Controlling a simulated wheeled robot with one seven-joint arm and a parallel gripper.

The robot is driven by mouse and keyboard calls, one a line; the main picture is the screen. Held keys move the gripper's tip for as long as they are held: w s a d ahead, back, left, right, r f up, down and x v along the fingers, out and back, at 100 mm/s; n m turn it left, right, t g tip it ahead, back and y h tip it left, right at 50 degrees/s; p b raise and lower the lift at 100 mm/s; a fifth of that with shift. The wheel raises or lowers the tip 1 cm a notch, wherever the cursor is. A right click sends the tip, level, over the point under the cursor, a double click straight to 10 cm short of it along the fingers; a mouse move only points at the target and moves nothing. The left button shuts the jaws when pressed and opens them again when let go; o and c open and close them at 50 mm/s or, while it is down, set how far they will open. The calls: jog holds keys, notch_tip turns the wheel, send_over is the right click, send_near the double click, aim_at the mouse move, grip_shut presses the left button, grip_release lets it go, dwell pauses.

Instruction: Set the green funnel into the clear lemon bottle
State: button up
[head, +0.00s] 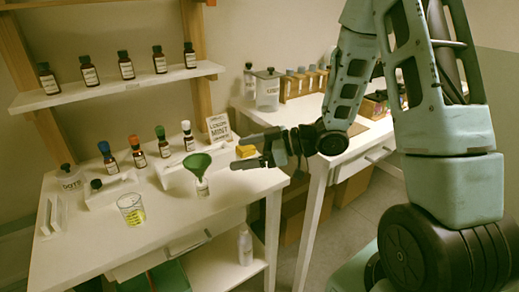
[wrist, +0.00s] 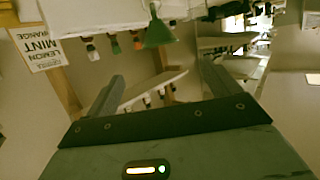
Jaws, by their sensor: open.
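The green funnel (head: 197,163) is upright, wide end up, at the right part of the white table. A small clear bottle (head: 203,188) with a pale label stands directly beneath it, and the funnel's stem appears to go into the bottle's neck. I cannot read the label, so I cannot tell if it is lemon. The funnel also shows upside down in the wrist view (wrist: 158,33), beyond the fingers. My gripper (head: 245,153) is open and empty, to the right of the funnel and apart from it. Its two fingers show in the wrist view (wrist: 160,88).
A beaker of yellow liquid (head: 131,210) stands front left. A shelf (head: 120,86) holds several dark bottles.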

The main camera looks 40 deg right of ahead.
jog(key=v, duration=0.3)
jog(key=shift+s+d+r, duration=0.1)
jog(key=shift+s+d, duration=0.15)
dwell(0.4)
jog(key=w+a+r+m+g+h+p, duration=0.1)
jog(key=w+a+g+h+p, duration=0.1)
jog(key=a+h, duration=0.6)
jog(key=s+a+r+g, duration=0.1)
jog(key=s+a+g, duration=0.1)
jog(key=s, duration=0.6)
jog(key=s+a+r+g+h+p, duration=0.1)
jog(key=s+a+g, duration=0.2)
jog(key=s+a, duration=0.2)
jog(key=s+a+r+m+g+h+p, duration=0.1)
jog(key=s+a+g, duration=0.1)
jog(key=s, duration=0.9)
jog(key=shift+s+a+r+g, duration=0.25)
jog(key=shift+a+r+g, duration=0.15)
jog(key=shift+a, duration=0.45)
